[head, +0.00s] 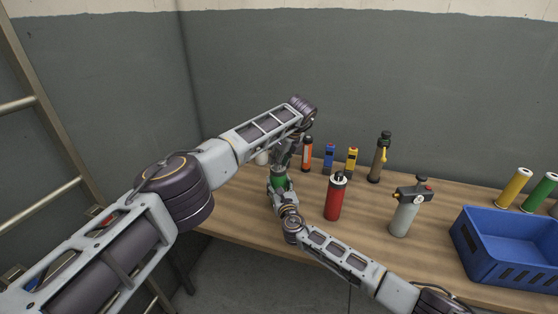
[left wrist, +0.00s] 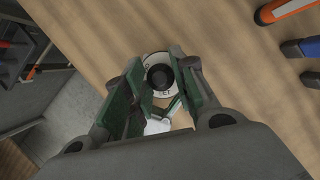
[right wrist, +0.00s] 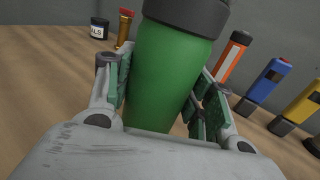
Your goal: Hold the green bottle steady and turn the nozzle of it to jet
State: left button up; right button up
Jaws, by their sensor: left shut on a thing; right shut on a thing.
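The green bottle (head: 279,181) stands on the wooden table at the left, largely covered by my arms in the head view. My right gripper (right wrist: 168,90) is shut around its green body (right wrist: 168,65), one finger on each side. A dark collar (right wrist: 188,12) tops the body. My left gripper (left wrist: 163,92) comes from above and is shut on the nozzle (left wrist: 160,76). From above, the nozzle shows a dark round centre inside a pale ring with dark lettering. The lettering is partly covered by the fingers and too small to read surely.
A red bottle (head: 335,199) and a grey spray bottle (head: 404,214) stand to the right. Behind are an orange tool (head: 307,155), a blue one (head: 329,157), a yellow one (head: 351,160) and a dark sprayer (head: 378,160). A blue crate (head: 480,262) sits at the right.

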pick_arm(q)
jog(key=shift+n+y, duration=0.3)
jog(key=shift+n, duration=0.7)
jog(key=o, duration=1)
jog(key=shift+o, duration=0.2)
jog(key=shift+g, duration=0.3)
jog(key=shift+r, duration=0.15)
jog(key=v, duration=1.1)
jog(key=shift+r, duration=0.35)
jog(key=shift+s, duration=0.15)
pick_arm(e)
jog(key=o, duration=1.3)
jog(key=shift+c, duration=0.2)
